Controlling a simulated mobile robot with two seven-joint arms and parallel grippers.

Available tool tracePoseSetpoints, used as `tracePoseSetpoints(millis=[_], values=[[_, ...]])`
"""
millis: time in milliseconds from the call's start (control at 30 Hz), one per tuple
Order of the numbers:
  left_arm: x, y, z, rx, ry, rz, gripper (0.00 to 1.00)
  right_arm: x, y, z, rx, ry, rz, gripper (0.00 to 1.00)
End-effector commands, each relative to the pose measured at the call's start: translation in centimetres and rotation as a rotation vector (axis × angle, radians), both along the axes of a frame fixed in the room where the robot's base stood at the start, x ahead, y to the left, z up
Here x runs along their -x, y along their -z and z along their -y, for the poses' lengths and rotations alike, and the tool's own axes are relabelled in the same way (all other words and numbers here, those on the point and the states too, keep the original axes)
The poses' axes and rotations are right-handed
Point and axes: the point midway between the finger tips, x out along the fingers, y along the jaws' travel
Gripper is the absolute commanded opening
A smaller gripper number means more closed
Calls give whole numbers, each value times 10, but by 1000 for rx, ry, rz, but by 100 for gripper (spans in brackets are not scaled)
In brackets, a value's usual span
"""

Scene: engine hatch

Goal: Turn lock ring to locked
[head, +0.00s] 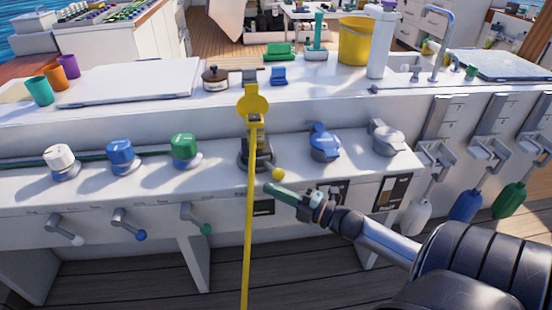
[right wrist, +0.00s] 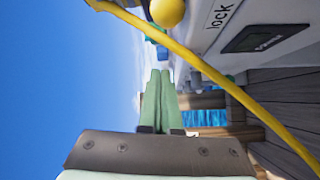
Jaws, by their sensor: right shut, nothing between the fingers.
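A dark socket with a ring (head: 256,158) stands on the white ledge in the middle of the head view. Its yellow round cap (head: 253,104) is flipped up behind it. A yellow ball knob (head: 278,174) sits at its front right; it also shows at the top of the right wrist view (right wrist: 167,12). My right gripper (head: 270,188) has green fingers, shut and empty, with the tips just below the knob; I cannot tell if they touch. In the right wrist view the fingers (right wrist: 160,75) are together, with a "lock" label (right wrist: 218,14) beyond. My left gripper is out of view.
A yellow cable (head: 248,240) hangs from the socket past my fingers' left side. White, blue and green capped fittings (head: 121,153) stand left; a blue-capped one (head: 324,142) and a grey one (head: 387,138) stand right. Small levers (head: 128,222) project from the front panel.

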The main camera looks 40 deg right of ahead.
Motion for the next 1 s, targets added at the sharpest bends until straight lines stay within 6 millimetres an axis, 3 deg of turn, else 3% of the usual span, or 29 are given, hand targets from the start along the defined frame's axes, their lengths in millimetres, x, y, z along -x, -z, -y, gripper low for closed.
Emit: tracePoseSetpoints(millis=[33,233,500,1000], values=[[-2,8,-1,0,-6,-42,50,-1,-3,-1,0,1,1,0],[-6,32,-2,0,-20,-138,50,29,3,41,4,3,-4,0],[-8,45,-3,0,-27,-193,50,53,5,75,2,2,-2,0],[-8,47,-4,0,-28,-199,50,57,5,81,1,0,0,0]])
